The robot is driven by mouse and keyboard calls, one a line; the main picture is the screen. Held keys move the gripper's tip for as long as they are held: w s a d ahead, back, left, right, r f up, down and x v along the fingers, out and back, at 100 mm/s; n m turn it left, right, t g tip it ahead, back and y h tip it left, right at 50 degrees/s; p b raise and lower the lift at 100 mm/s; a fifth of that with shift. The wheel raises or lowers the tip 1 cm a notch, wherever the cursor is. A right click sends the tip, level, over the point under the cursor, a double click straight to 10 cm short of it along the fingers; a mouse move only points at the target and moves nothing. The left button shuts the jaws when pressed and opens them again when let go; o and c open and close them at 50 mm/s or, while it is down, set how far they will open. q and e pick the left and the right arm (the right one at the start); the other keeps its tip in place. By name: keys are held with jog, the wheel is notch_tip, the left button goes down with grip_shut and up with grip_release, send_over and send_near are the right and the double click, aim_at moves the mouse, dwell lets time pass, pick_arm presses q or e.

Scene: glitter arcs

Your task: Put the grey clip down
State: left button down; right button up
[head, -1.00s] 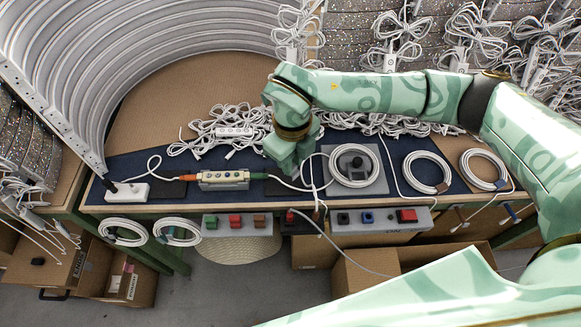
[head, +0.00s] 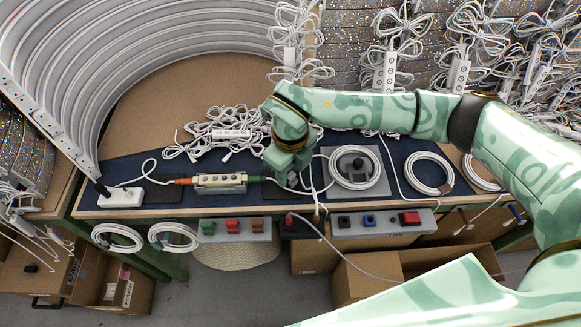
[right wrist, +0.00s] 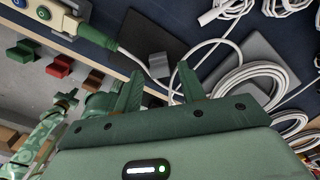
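A small grey block that looks like the grey clip (right wrist: 160,65) sits at the end of a dark pad in the right wrist view, beside the white cable. My right gripper (right wrist: 160,75) is open, with its two green fingers apart on either side of the clip; I cannot tell whether they touch it. In the head view my right gripper (head: 290,178) points down at the blue mat (head: 400,152), between the tester box (head: 220,182) and the coil on the grey plate, and hides the clip.
A white cable coil (head: 378,176) lies on the grey plate just right of the gripper. A power strip (head: 121,197) stands at the left, and tangled cables (head: 215,132) lie behind. Coloured switches (head: 232,227) line the front edge. Another coil (head: 428,189) lies further right.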

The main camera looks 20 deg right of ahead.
aim_at(290, 175)
notch_tip(290, 175, up, 12)
jog(key=p, duration=0.3)
jog(key=shift+r, duration=0.2)
dwell(0.5)
